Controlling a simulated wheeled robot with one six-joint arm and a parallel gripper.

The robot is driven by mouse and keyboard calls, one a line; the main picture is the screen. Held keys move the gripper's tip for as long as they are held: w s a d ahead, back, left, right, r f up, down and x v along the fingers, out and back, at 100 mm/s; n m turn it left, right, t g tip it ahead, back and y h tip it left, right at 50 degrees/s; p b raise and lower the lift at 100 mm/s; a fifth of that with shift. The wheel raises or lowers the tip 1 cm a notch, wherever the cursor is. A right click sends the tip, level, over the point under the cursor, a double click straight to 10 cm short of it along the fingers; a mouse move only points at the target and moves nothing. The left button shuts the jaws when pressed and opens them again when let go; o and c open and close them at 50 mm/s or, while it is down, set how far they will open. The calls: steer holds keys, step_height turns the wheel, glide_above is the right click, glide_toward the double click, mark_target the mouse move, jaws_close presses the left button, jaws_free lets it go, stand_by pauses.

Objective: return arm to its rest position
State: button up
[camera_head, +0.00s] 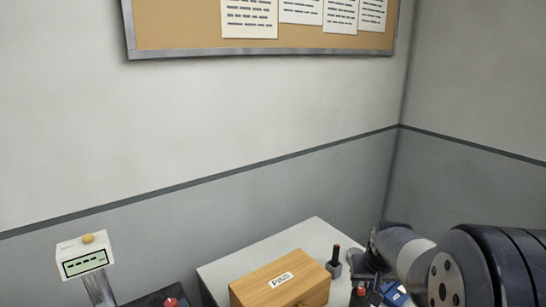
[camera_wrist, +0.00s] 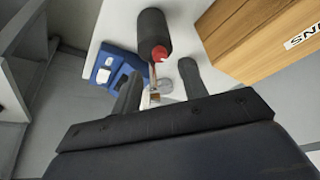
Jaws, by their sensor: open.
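My arm reaches in from the right in the head view, and my gripper (camera_head: 366,277) is over the right part of a white table (camera_head: 236,266). In the wrist view my gripper (camera_wrist: 160,84) points down at the table with its two dark fingers apart. Nothing is visibly clamped between them. A dark cylinder with a red tip (camera_wrist: 153,36) shows just beyond the fingers. A small brown and white item and a round grey piece (camera_wrist: 165,86) show between the fingers; what they are is unclear.
A wooden box (camera_head: 280,282) with a label stands on the table, left of my gripper. A dark holder with a red-tipped post (camera_head: 335,262) stands beside it. A blue device (camera_wrist: 119,70) lies near the fingers. A display on a post (camera_head: 84,256) stands at left. Walls close off the corner behind.

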mark_target(362, 290)
steer(key=x, duration=0.5)
steer(key=shift+p, duration=0.3)
stand_by(0.4)
